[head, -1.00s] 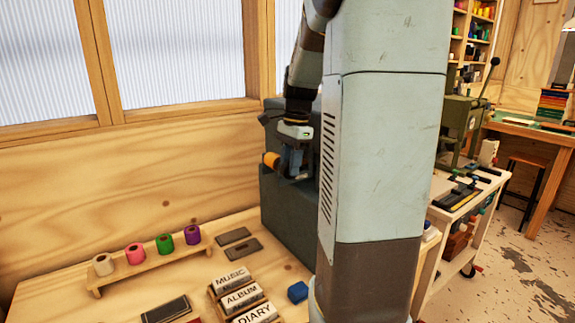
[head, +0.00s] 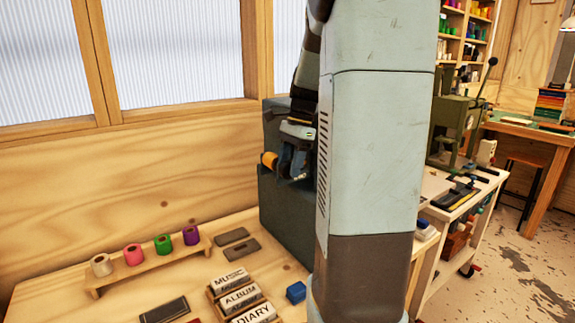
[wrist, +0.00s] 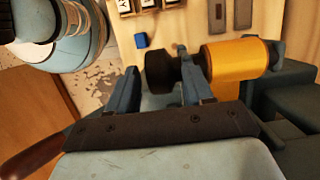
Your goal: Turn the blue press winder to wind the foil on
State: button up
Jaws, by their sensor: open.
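The blue press (head: 285,215), a dark blue-grey block, stands at the back of the bench, partly hidden behind my arm. A gold foil roll (head: 269,160) sticks out on its left. In the wrist view the gold roll (wrist: 232,62) sits on a shaft, with a dark round winder knob (wrist: 160,68) at the shaft's left end. My gripper (wrist: 160,84) is open, with one finger on each side of the knob. I cannot tell whether the fingers touch it. In the head view my gripper (head: 293,162) is beside the roll, small and shaded.
A wooden rack (head: 150,262) holds white, pink, green and purple rolls. Labelled blocks (head: 240,298), a blue cube (head: 296,292) and dark flat plates (head: 237,243) lie on the bench. A tool cart (head: 455,205) and a green press (head: 455,125) stand to the right.

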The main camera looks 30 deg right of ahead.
jog(key=v, duration=1.3)
jog(key=shift+d+r, duration=0.15)
jog(key=shift+r, duration=0.15)
